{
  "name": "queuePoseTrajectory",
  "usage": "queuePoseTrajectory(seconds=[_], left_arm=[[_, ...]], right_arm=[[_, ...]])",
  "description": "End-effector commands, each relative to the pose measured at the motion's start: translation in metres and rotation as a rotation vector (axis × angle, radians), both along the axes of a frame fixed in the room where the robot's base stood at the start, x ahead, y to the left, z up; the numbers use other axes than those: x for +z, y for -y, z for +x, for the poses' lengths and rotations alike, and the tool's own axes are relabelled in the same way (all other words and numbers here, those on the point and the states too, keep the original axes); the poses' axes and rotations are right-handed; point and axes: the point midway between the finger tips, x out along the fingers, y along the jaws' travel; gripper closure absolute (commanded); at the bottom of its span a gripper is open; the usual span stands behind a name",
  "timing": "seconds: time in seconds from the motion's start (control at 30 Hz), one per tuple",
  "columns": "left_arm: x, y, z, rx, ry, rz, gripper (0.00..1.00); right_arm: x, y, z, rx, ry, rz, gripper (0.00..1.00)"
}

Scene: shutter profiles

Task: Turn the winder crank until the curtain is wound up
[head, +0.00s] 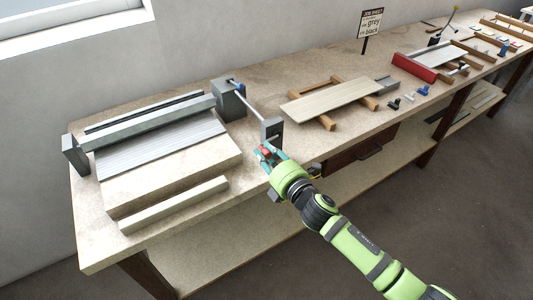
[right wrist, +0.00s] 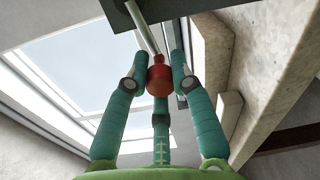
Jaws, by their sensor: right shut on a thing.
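The winder (head: 150,122) is a grey bar between two dark end blocks at the left of the bench. The grey slatted curtain (head: 160,148) lies below it, flat over a pale board. A thin shaft (head: 250,104) runs from the right end block to a grey bracket (head: 271,130) near the bench's front edge. My right gripper (head: 269,157) is at that bracket, its fingers closed around the red crank knob (right wrist: 158,80). The crank's rod (right wrist: 142,28) leads away from the knob in the right wrist view. The left gripper is not in view.
A pale strip (head: 174,204) lies in front of the board. To the right are a slatted panel on wooden bars (head: 332,102), a red box (head: 414,67) and small blue and black parts. A job sheet sign (head: 370,23) stands at the back.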

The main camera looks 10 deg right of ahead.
Motion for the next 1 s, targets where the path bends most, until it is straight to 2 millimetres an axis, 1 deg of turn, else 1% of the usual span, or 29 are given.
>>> queuePoseTrajectory(seconds=[0.03,0.23,0.27,0.3,0.63,0.73,0.87,1.0], left_arm=[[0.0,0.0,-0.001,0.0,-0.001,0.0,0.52],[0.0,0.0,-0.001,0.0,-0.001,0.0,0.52],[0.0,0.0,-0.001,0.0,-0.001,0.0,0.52],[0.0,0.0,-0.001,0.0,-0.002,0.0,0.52],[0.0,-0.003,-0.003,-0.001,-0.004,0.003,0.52],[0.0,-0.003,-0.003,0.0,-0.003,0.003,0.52],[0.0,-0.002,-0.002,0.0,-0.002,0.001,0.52],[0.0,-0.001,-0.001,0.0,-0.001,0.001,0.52]], right_arm=[[-0.001,0.002,0.001,-0.006,-0.001,-0.003,1.0],[0.0,0.003,0.001,-0.006,-0.001,-0.002,1.0],[0.0,0.003,0.001,-0.006,-0.001,-0.002,0.64],[0.0,0.003,0.001,-0.006,-0.001,-0.002,0.51],[0.0,0.001,0.0,-0.002,0.0,0.001,0.51],[0.0,0.003,-0.006,-0.001,-0.001,0.001,0.51],[0.0,0.01,-0.025,-0.002,-0.002,-0.001,0.51],[0.001,0.021,-0.055,-0.002,-0.005,-0.001,0.51]])
